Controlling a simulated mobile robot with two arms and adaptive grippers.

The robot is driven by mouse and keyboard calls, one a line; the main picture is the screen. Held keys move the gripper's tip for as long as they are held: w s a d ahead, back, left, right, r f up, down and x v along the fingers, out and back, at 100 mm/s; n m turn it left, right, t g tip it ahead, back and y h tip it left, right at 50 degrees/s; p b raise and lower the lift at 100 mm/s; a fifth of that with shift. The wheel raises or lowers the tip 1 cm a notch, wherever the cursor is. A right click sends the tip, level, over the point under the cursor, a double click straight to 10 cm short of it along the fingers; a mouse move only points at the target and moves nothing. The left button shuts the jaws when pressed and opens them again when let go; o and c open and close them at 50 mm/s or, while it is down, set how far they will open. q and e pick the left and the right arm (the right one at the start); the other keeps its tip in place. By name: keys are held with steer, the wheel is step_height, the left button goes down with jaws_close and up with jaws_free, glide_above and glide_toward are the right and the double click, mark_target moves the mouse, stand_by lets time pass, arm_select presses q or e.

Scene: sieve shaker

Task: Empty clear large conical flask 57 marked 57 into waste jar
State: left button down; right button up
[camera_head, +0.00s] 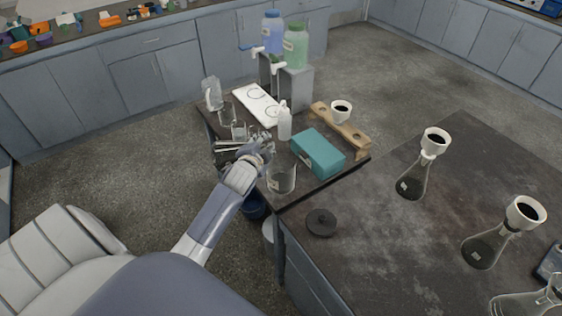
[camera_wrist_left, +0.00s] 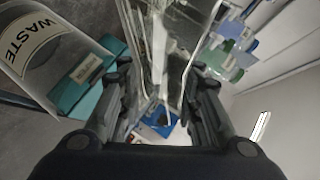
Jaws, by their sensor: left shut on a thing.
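My left gripper (camera_head: 238,147) is shut on a clear glass flask, held at the left side of the small dark table. In the left wrist view the flask (camera_wrist_left: 172,45) is between the fingers, wide at the top of the picture and narrower toward the gripper. Its number cannot be read, and its contents are hard to tell. The clear waste jar (camera_head: 281,180) stands at the table's front edge, right of my gripper. In the left wrist view the waste jar (camera_wrist_left: 52,62) shows its WASTE label at upper left, apart from the flask. My right gripper is not in view.
A teal box (camera_head: 318,153), a white wash bottle (camera_head: 285,124) and a wooden stand (camera_head: 345,128) are close by. A black round lid (camera_head: 321,222) lies on the right bench. Funnel-topped flasks (camera_head: 412,182) (camera_head: 484,248) stand farther right, with bare bench between.

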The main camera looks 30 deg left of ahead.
arm_select(q)
steer(key=shift+w+d+f+m+b, duration=0.1)
steer(key=shift+f+m+b, duration=0.2)
steer(key=shift+m+b, duration=0.2)
steer(key=shift+w+d+r+m+g+y+p, duration=0.25)
steer(key=shift+w+d+m+y+p, duration=0.2)
steer(key=shift+p, duration=0.25)
stand_by(0.6)
steer(key=shift+d+r+m+g+y+p, duration=0.15)
steer(key=shift+m+g+y+p, duration=0.1)
steer(key=shift+m+y+p, duration=0.25)
steer(key=shift+d+r+m+g+y+p, duration=0.15)
steer(key=shift+m+g+y+p, duration=0.1)
steer(key=shift+m+p, duration=0.45)
stand_by(2.8)
steer(key=shift+w+f+m, duration=0.1)
steer(key=shift+f+m, duration=0.25)
steer(key=shift+f, duration=0.05)
stand_by(0.6)
